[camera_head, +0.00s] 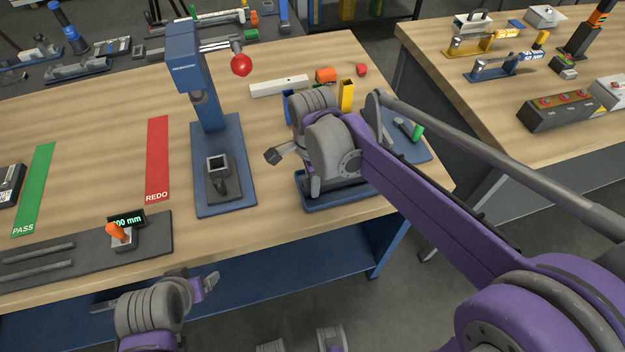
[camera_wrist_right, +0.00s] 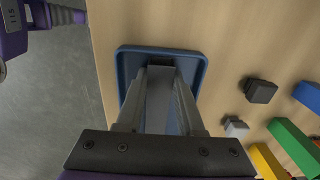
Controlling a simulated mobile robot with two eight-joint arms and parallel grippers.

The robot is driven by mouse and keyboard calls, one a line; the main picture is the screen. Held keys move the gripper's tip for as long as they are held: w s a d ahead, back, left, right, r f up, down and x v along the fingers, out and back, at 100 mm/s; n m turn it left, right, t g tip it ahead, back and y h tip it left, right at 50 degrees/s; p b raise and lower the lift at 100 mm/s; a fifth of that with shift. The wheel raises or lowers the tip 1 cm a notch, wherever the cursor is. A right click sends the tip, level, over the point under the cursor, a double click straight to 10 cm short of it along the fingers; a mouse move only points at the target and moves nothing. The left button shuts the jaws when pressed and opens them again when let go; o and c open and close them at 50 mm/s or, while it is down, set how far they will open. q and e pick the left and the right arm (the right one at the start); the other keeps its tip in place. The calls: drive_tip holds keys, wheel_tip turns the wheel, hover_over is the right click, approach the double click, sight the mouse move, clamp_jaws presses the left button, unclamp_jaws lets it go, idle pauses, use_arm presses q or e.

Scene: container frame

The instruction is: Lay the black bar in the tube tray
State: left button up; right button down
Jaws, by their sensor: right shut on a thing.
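My right gripper (camera_head: 314,188) points down over the blue tray (camera_head: 345,202) near the table's front edge. In the right wrist view, its two fingers (camera_wrist_right: 162,72) are shut on a dark grey bar (camera_wrist_right: 160,100), which I take to be the black bar. The bar is seen between the fingers, over the tray (camera_wrist_right: 127,62). I cannot tell whether it touches the tray floor. In the head view the bar is hidden by my wrist. My left gripper (camera_head: 157,288) is open and empty in front of the table edge.
A blue press stand (camera_head: 226,185) with a red knob (camera_head: 241,65) stands left of the tray. A small dark block (camera_wrist_right: 262,91) stands close beside the tray. Red (camera_head: 158,160) and green (camera_head: 35,190) strips lie left.

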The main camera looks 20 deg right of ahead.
drive_tip(key=shift+f, duration=0.15)
drive_tip(key=c, duration=0.5)
unclamp_jaws()
drive_tip(key=shift+r, duration=0.45)
wheel_tip(320, 180, up, 12)
drive_tip(key=f+p, duration=0.1)
drive_tip(key=s+d+f+n+t, duration=0.1)
drive_tip(key=s+f+n, duration=0.1)
drive_tip(key=s+n, duration=0.1)
drive_tip(key=s+d+f+n+t, duration=0.1)
drive_tip(key=s+d+f+n, duration=0.1)
drive_tip(key=f+n, duration=0.1)
drive_tip(key=s+d+f+n+t, duration=0.1)
drive_tip(key=s+f+n, duration=0.1)
drive_tip(key=s+n, duration=0.1)
drive_tip(key=shift+s+d+f+n, duration=0.25)
drive_tip(key=shift+s+n, duration=0.1)
drive_tip(key=shift+n, duration=0.15)
drive_tip(key=s+f+n, duration=0.2)
drive_tip(key=s+d+f+n+t, duration=0.1)
drive_tip(key=s+f+n, duration=0.1)
drive_tip(key=n, duration=0.1)
drive_tip(key=s+d+f+n+t, duration=0.1)
drive_tip(key=s+f+n, duration=0.1)
drive_tip(key=f, duration=0.1)
drive_tip(key=shift+n, duration=0.3)
